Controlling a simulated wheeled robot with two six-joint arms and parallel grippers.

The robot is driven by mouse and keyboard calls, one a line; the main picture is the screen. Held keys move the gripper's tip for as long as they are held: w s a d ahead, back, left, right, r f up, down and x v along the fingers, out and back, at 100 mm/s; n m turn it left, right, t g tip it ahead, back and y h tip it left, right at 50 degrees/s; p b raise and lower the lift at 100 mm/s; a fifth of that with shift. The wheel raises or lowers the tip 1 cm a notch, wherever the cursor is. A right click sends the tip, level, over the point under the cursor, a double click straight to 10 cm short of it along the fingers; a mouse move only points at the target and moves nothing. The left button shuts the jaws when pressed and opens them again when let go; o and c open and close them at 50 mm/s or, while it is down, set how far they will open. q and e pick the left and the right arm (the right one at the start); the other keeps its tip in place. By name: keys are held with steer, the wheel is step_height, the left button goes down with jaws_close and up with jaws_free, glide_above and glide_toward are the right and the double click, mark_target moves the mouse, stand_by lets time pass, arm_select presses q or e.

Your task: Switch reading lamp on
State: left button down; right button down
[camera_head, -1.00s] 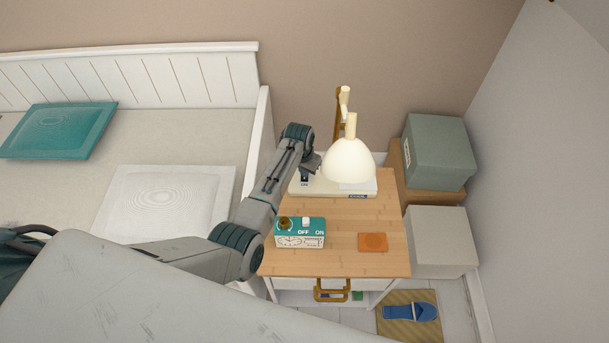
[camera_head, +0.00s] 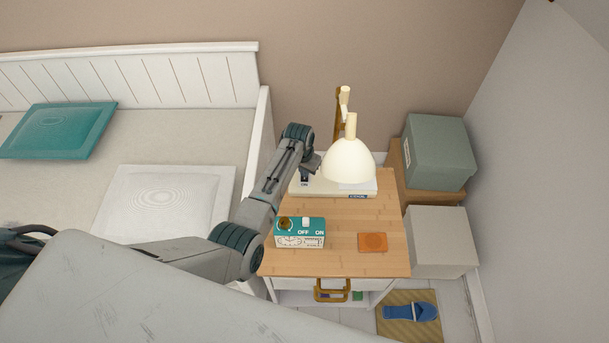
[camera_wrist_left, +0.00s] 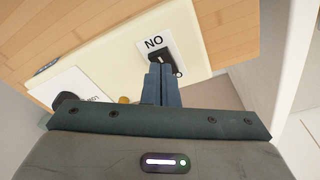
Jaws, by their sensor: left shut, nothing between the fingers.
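The reading lamp (camera_head: 348,160) has a cream dome shade and stands at the back of the wooden bedside table (camera_head: 345,218). Its flat cream base (camera_head: 335,188) also shows in the left wrist view (camera_wrist_left: 95,60). A dark switch (camera_wrist_left: 163,53) sits on a white plate on the base, with a label that reads upside down as "ON". My left gripper (camera_wrist_left: 160,84) is shut and empty, its fingertips at the switch's near edge. I cannot tell whether they touch it. The head view shows the gripper (camera_head: 306,174) at the base's left end, its tips partly hidden. Whether the lamp is lit is unclear.
A teal clock (camera_head: 300,234) with OFF and ON marks stands at the table's front left. An orange coaster (camera_head: 373,242) lies to its right. Boxes (camera_head: 440,152) stand right of the table, a bed (camera_head: 180,140) left of it. The table's middle is clear.

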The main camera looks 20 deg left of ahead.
mark_target(304, 179)
arm_select(q)
steer(key=shift+f, duration=0.35)
stand_by(0.5)
steer(key=shift+f+b, duration=0.5)
stand_by(0.3)
step_height(304, 179, up, 7)
steer(key=p, duration=0.7)
steer(key=shift+p, duration=0.35)
